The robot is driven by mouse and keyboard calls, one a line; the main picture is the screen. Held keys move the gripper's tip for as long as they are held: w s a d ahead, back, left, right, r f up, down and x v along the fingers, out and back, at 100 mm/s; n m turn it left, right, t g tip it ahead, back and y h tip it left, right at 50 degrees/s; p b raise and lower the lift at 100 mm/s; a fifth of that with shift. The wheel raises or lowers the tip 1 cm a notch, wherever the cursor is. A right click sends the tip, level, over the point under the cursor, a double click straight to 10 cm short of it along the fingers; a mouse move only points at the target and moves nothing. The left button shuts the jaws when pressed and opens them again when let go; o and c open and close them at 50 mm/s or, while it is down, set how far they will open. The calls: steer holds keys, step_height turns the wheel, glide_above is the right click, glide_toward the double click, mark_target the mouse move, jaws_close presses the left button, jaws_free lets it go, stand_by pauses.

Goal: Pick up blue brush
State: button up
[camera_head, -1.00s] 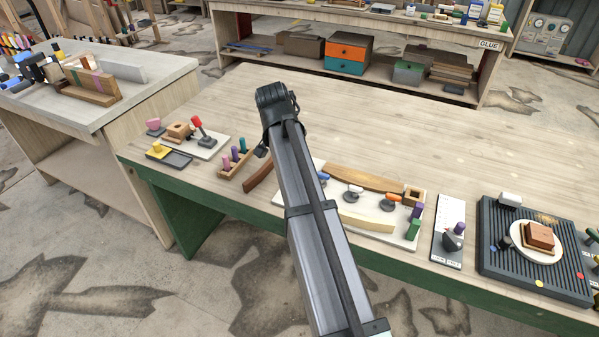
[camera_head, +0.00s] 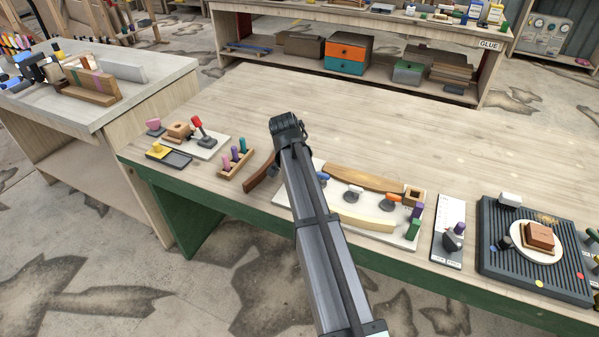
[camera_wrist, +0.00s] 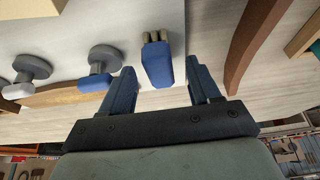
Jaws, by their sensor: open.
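The blue brush (camera_wrist: 158,64), with a blue body and several pale tan tips, is in the wrist view near the edge of the white board. My gripper (camera_wrist: 163,84) is open, with one blue finger on each side of the brush's near end in the picture. The fingers appear apart from it, and I cannot tell the height gap. In the head view, my arm hides the brush.
Clamps with blue (camera_head: 323,177), white (camera_head: 353,191) and orange (camera_head: 392,199) handles stand on the white board (camera_head: 411,238). A dark brown curved strip (camera_head: 258,176) lies to its left, beside a peg holder (camera_head: 232,172). The bench behind (camera_head: 400,130) is clear.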

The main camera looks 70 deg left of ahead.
steer(key=shift+x, duration=1.35)
steer(key=c, duration=1.1)
